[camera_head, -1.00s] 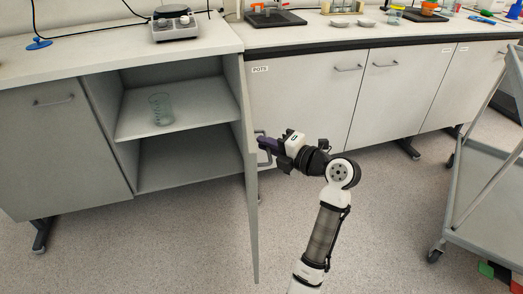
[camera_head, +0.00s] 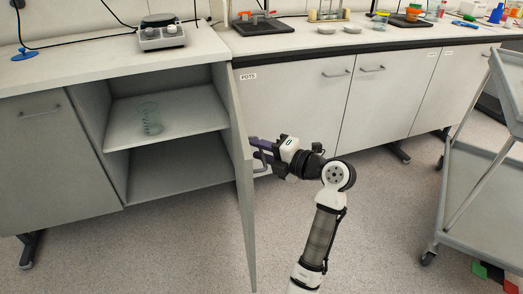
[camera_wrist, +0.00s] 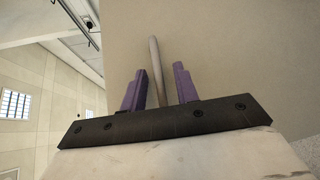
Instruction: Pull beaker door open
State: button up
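The beaker door (camera_head: 242,170) is a grey cabinet door swung wide open, seen nearly edge-on in the head view. Its bar handle (camera_head: 264,160) is on the door's right-hand face. A clear glass beaker (camera_head: 151,118) stands on the shelf inside the open cabinet. My gripper (camera_head: 255,147) is at the handle, beside the door. In the wrist view, its two purple fingers (camera_wrist: 160,90) stand apart, one on each side of the handle bar (camera_wrist: 154,70), with visible gaps. The fingers are open and do not appear to clamp the bar.
A closed door labelled POTS (camera_head: 290,105) is right of the open cabinet. A grey trolley (camera_head: 480,190) stands at the right. A hot plate or stirrer (camera_head: 161,34) sits on the counter. The floor (camera_head: 180,250) in front of the cabinet is clear.

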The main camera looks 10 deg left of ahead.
jog(key=b+v, duration=0.1)
jog(key=v, duration=1.3)
jog(key=shift+b, duration=0.35)
